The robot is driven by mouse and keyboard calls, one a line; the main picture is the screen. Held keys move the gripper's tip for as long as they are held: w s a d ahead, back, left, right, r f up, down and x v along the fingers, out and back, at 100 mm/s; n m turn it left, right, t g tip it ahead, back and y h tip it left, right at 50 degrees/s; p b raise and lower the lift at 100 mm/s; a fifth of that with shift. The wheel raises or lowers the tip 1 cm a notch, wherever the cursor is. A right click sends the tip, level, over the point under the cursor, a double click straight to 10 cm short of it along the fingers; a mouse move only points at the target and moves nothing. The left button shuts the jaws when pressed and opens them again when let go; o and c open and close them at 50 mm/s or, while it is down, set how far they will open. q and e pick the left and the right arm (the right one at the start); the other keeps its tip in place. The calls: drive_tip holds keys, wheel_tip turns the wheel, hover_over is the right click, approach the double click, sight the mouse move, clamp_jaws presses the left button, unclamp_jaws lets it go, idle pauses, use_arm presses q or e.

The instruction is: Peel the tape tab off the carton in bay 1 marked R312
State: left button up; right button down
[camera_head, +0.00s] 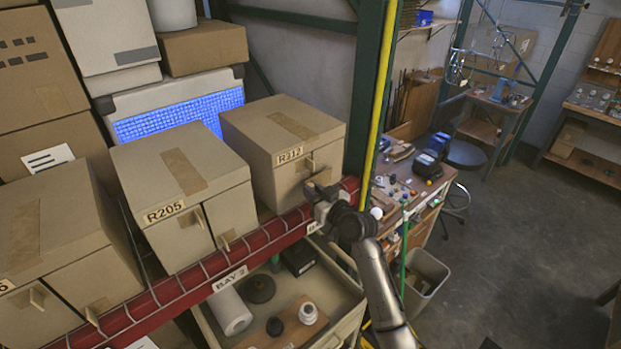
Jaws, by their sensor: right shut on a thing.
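The carton marked R312 (262,132) stands on the red-edged shelf, just left of the green post. It is a closed brown box with a strip of brown tape (292,125) along its top and the R312 label (290,155) at the top of its front. My right gripper (314,188) is at the right part of the carton's front, shut on the tape tab there. The gripper's jaws hide most of the gripped part. My left gripper is not in view.
Carton R205 (178,166) stands left of R312, with another carton (50,225) further left. The red shelf beam (190,279) bears a BAY 2 sign (229,278). A green post (366,90) rises close right of my gripper. Below is an open drawer (345,292) with parts.

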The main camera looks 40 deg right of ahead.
idle(0.3)
drive_tip(key=s+p, duration=0.2)
drive_tip(key=s, duration=0.4)
idle(0.5)
drive_tip(key=shift+d, duration=0.1)
idle(0.4)
